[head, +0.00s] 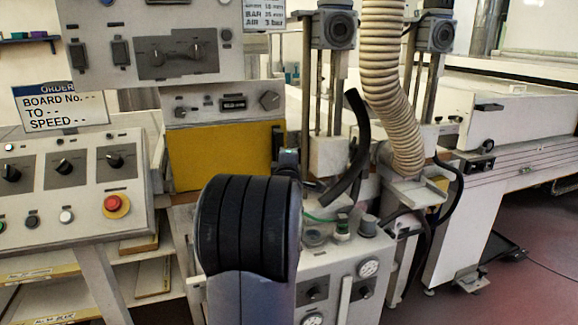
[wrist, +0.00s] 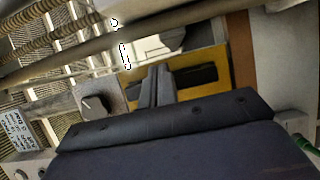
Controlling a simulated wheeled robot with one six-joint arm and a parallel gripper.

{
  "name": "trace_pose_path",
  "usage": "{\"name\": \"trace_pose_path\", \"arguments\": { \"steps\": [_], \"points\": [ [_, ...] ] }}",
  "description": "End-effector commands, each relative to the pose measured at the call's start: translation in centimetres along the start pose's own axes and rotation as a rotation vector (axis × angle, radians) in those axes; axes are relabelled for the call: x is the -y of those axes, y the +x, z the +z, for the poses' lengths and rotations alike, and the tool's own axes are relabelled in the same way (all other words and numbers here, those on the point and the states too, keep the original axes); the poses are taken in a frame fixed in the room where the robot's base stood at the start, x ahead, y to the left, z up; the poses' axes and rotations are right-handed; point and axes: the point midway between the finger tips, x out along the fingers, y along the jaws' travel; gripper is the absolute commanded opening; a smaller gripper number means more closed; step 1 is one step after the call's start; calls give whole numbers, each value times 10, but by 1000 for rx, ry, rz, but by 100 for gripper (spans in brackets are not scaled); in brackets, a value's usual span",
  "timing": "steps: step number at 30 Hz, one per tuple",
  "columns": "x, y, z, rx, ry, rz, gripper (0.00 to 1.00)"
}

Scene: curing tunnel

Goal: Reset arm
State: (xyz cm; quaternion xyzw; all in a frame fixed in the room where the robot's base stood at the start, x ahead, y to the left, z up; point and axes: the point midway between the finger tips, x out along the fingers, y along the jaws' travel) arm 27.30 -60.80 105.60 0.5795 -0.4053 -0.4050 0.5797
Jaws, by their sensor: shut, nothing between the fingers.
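In the wrist view my gripper (wrist: 158,72) shows as two grey fingers together at the middle, shut with nothing between them. The dark body of my own wrist fills the lower part of that view. Beyond the fingers is a yellow panel (wrist: 207,72) with dark openings. In the head view my arm's thick black and grey link rises at the centre front and covers part of the machine. The gripper's fingers cannot be made out there.
A control console (head: 66,190) with a red button (head: 113,204) stands at left beside an order sign (head: 60,104). A yellow panel (head: 222,156) is behind my arm. A ribbed hose (head: 385,70) hangs at right, near a gauge cabinet (head: 345,270). Open floor (head: 520,270) shows at far right.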

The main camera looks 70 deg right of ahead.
Motion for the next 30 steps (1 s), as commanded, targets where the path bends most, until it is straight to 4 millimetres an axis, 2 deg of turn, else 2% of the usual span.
{"name": "trace_pose_path", "arguments": {
  "steps": [3, 7, 19, 25, 30],
  "points": [
    [0, -15, 0, 0, 0, 0, 0],
    [0, -24, 0, 0, 0, 0, 0],
    [0, -26, 0, 0, 0, -1, 0],
    [0, -15, 0, 0, 0, -2, 0],
    [0, 8, 0, 0, 0, -1, 0]
  ]
}}
